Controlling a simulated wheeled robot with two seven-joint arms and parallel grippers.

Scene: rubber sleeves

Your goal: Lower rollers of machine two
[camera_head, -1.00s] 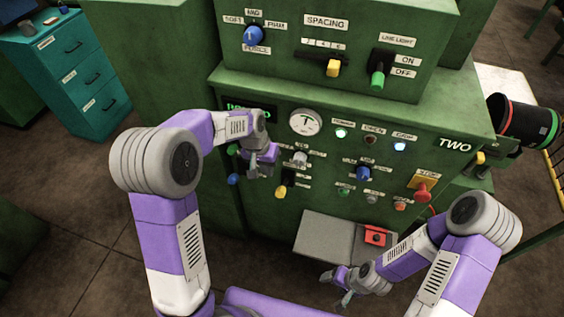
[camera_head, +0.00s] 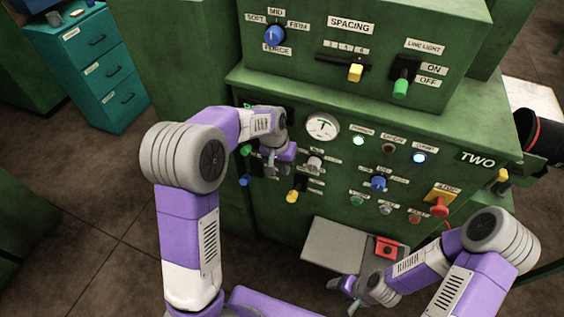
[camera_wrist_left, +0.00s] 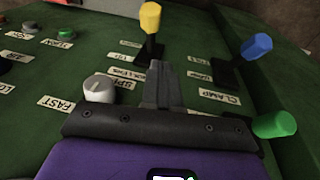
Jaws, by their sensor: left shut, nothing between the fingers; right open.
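The green machine (camera_head: 440,200) marked TWO stands in front of me. Its panel has a yellow-handled lever (camera_head: 292,196), a blue lever (camera_head: 244,180) and a green lever (camera_head: 246,150) on the left side. My left gripper (camera_head: 275,170) is shut and empty, close in front of the panel between these levers and a pale knob (camera_head: 315,164). In the left wrist view the shut fingers (camera_wrist_left: 160,85) point between the yellow lever (camera_wrist_left: 150,18) and the blue lever (camera_wrist_left: 256,47), beside a CLAMP label. Contact with either is not visible. My right gripper (camera_head: 352,288) is open and low, away from the levers.
A gauge (camera_head: 322,127), lamps and a red stop button (camera_head: 439,206) are on the panel. An upper green cabinet (camera_head: 450,40) carries more controls. A teal drawer unit (camera_head: 97,62) stands left.

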